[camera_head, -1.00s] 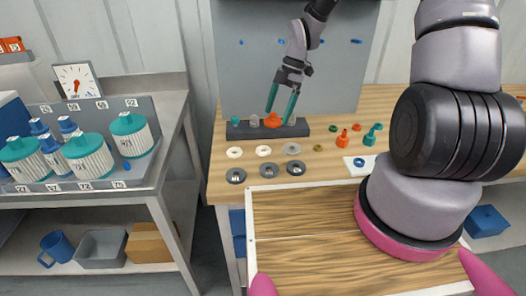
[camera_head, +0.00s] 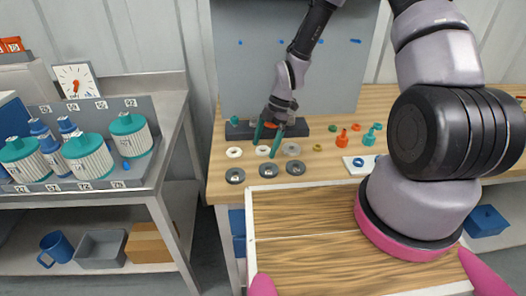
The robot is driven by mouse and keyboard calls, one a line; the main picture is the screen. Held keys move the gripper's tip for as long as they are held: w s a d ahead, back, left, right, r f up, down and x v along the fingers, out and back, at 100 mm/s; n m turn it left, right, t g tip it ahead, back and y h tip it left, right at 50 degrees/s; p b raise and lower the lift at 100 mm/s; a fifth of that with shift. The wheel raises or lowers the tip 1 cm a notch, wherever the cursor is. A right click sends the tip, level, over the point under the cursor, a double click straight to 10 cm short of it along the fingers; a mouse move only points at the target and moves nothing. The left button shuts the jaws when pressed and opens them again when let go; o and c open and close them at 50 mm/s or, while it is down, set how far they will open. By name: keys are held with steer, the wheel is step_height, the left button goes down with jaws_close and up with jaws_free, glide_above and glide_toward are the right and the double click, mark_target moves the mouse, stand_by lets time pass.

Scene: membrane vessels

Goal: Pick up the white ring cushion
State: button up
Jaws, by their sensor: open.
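Two pale rings lie flat on the wooden worktop: a white ring (camera_head: 234,152) at the left and a second whitish ring (camera_head: 263,151) just right of it. I cannot tell from their look which one is the white ring cushion. My gripper (camera_head: 265,150) points down with its two green fingers apart. Its fingertips are at the second whitish ring, one toward its left edge and one toward its right edge. The fingers hide part of that ring, and I cannot tell whether they touch it. Nothing is held.
A grey ring (camera_head: 292,149) lies to the right, and dark rings, including one at the left (camera_head: 235,176), lie in front. A dark rack (camera_head: 240,131) stands close behind. Small red and green fittings and a white plate (camera_head: 352,169) are farther right.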

steer(key=c, duration=1.4)
step_height(320, 180, up, 14)
